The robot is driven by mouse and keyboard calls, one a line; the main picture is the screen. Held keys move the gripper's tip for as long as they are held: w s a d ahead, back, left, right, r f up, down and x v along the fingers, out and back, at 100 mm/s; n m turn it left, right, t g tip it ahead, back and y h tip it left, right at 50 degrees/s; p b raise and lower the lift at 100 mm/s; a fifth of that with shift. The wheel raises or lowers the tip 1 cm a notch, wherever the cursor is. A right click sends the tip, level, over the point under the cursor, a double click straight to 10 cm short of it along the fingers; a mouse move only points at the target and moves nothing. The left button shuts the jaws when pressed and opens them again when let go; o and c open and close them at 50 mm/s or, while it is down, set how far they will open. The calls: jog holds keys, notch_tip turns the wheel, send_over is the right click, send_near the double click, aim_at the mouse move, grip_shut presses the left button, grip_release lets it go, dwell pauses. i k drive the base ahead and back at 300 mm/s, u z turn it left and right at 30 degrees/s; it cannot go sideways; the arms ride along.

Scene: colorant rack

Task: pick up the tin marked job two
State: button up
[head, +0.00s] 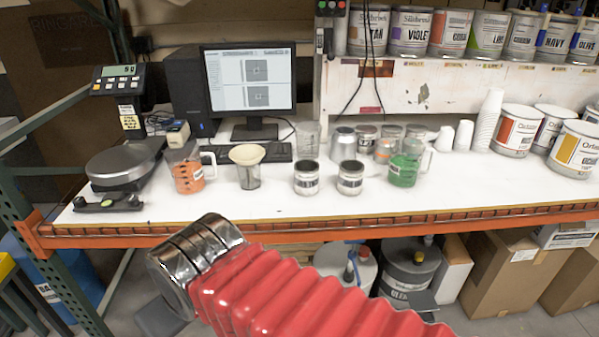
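Two small open tins with pale label bands stand side by side near the front of the white bench, a left tin (307,182) and a right tin (350,182). More small metal tins stand behind them, including a silver one (343,147). The writing on the small tins is too small to read, so I cannot tell which is marked job two. My arm, in a red bellows sleeve with a chrome joint, crosses the foreground below the bench edge. No gripper fingers show.
A scale (122,165) is at left, a monitor (252,82) behind. Paint cans (517,131) stand at right. The bench's front strip is clear.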

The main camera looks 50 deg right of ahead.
aim_at(307, 178)
jog(key=z, duration=0.5)
jog(key=i, duration=0.95)
jog(key=z, duration=0.6)
